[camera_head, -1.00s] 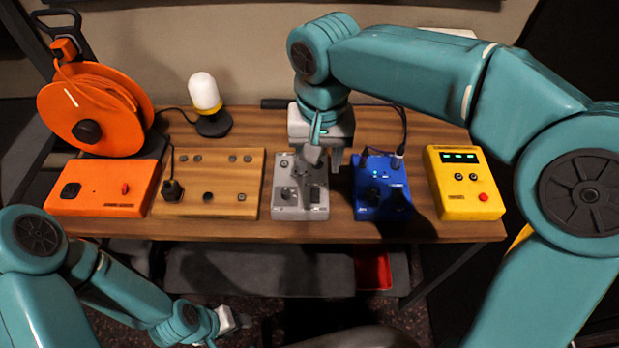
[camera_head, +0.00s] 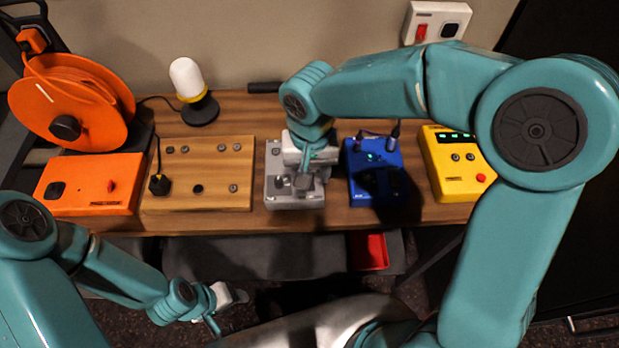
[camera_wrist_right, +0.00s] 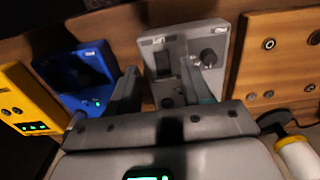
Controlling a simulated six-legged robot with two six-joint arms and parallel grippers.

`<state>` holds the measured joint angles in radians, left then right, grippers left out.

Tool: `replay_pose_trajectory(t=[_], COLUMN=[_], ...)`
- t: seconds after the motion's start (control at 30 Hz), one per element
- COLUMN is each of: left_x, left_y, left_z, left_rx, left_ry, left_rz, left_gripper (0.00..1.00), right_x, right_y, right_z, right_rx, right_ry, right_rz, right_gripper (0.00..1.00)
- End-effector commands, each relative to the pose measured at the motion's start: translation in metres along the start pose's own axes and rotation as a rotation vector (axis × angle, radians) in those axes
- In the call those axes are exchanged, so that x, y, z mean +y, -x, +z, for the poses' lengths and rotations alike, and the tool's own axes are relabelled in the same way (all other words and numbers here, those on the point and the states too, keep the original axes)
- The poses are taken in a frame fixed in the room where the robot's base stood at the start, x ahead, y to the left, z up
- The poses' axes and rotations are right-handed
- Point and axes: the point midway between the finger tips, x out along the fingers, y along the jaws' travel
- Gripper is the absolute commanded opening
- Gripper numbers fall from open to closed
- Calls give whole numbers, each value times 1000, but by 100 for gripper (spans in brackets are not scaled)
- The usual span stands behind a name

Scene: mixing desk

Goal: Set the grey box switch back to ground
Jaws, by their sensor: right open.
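The grey box (camera_head: 282,200) stands on the wooden desk between the wooden panel and the blue box. My right gripper (camera_head: 303,180) is over it, pointing down, and hides much of its top. My left gripper (camera_head: 228,303) hangs low in front of the desk, away from the boxes.
The blue box (camera_head: 358,165) with plugged cables stands close to the right of the grey box. Beyond it is the yellow box (camera_head: 450,178). The wooden panel (camera_head: 205,170), orange box (camera_head: 90,185), orange cable reel (camera_head: 65,105) and white lamp (camera_head: 187,80) are to the left.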

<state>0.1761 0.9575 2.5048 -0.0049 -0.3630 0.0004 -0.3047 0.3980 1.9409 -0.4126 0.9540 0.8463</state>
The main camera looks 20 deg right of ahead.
Motion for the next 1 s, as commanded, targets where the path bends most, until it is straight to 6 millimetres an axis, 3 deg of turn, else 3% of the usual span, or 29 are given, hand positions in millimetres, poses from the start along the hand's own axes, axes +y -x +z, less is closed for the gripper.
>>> replay_pose_trajectory(t=[0.1,0.23,0.6,0.73,0.77,0.9,1.0], left_x=[0,0,0,0,0,1,6], left_y=[1,1,1,1,1,3,17], left_z=[0,0,0,0,0,0,0], left_rx=[0,0,0,0,0,0,0], left_ry=[0,0,0,0,0,0,0], left_rz=[0,0,0,0,0,0,0], left_gripper=[48,48,48,48,48,48,48], right_x=[0,-1,-2,-2,-2,-2,-1], right_y=[-22,-36,-42,-42,-42,-40,-35], right_z=[0,-2,-3,-3,-3,-4,-6], right_rx=[-4,-2,0,0,0,-5,-53], right_ry=[0,-1,0,0,0,-1,-4], right_rz=[2,1,-1,-1,-1,-1,3], right_gripper=[49,49,49,7,0,0,0])
